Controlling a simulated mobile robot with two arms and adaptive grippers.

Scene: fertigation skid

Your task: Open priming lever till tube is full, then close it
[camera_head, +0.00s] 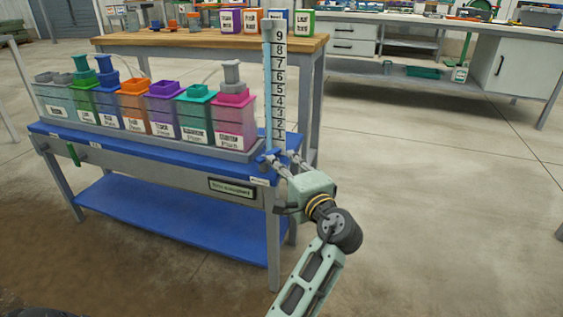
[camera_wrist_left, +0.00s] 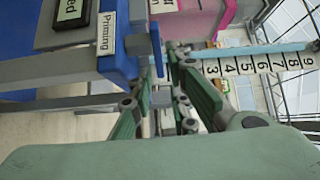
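The priming tube (camera_head: 267,90) stands upright at the right end of the blue bench, beside a number scale (camera_head: 279,85). It looks pale blue along its length; I cannot tell its liquid level. In the left wrist view the tube (camera_wrist_left: 255,48) runs sideways above the scale (camera_wrist_left: 255,66). The "Priming" label (camera_wrist_left: 107,32) is on the blue bench edge, with the small grey-blue priming lever (camera_wrist_left: 141,45) beside it. My left gripper (camera_head: 279,163) is at this corner. Its fingers (camera_wrist_left: 165,72) are apart, near the lever; contact is unclear. My right gripper is out of view.
Several coloured dosing tanks (camera_head: 163,107) stand in a row on the blue bench (camera_head: 150,142), left of the tube. A wooden table (camera_head: 180,40) with boxes stands behind. A grey workbench (camera_head: 400,17) is farther back. The floor at right is clear.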

